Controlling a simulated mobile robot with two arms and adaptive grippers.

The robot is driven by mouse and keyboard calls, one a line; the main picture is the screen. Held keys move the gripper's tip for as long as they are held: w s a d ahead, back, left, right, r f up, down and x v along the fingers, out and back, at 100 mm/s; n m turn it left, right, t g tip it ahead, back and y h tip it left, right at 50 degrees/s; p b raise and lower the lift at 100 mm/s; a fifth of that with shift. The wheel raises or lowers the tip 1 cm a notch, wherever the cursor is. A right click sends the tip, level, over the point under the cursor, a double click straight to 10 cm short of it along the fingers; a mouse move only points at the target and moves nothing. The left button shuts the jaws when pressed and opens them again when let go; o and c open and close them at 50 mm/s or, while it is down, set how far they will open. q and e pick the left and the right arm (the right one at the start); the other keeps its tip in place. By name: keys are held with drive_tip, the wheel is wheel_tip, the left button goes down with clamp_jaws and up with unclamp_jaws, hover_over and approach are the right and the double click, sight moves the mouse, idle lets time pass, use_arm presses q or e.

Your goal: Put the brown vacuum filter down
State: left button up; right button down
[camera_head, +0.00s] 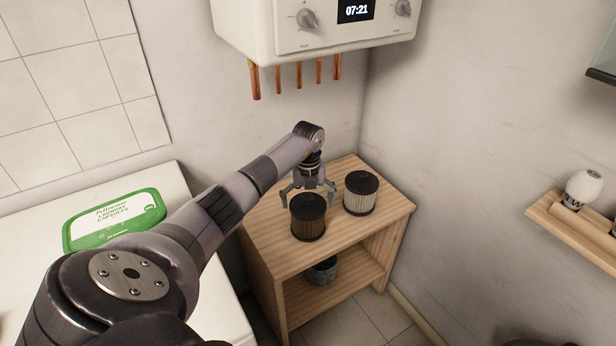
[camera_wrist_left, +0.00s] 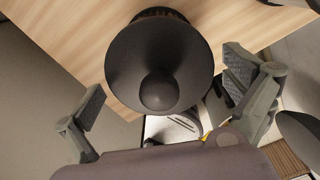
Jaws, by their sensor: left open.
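The brown vacuum filter (camera_head: 308,219), with a dark round cap, stands upright on the wooden workbench (camera_head: 262,238) near its front left edge. In the left wrist view its black cap with a central knob (camera_wrist_left: 160,90) lies between the spread fingers. My left gripper (camera_head: 309,196) is open, with its fingers around the top of the filter. In the left wrist view, gaps show between my left gripper (camera_wrist_left: 165,100) fingers and the cap. My right gripper is not in view.
A white filter (camera_head: 360,194) with a dark cap stands close to the right of the brown one. A grey pot (camera_head: 322,270) sits on the lower shelf. A white boiler (camera_head: 330,38) with copper pipes hangs above. A green laundry box (camera_head: 115,215) lies at left; a wall shelf (camera_head: 575,232) is at right.

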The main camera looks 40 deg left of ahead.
use_arm(q)
wheel_tip(320, 180, up, 11)
drive_tip(key=shift+f, duration=0.15)
idle(0.6)
